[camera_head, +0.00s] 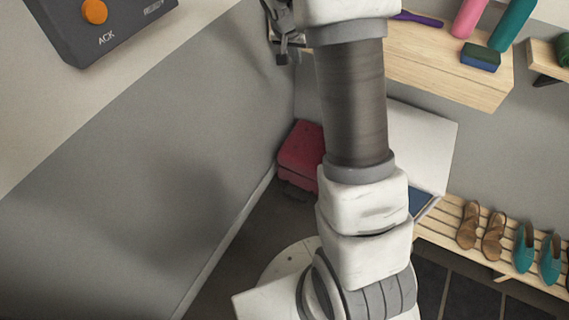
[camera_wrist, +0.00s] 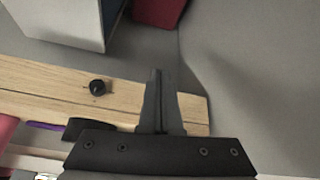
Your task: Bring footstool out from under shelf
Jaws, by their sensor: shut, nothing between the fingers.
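A white panel or box (camera_head: 425,140) stands beside the footstool. A slatted rack (camera_head: 455,232) holds brown sandals (camera_head: 480,228) and teal shoes (camera_head: 537,250) at right. The shelf carries rolls and a blue block (camera_head: 481,58). A grey wall (camera_head: 130,190) closes off the left.

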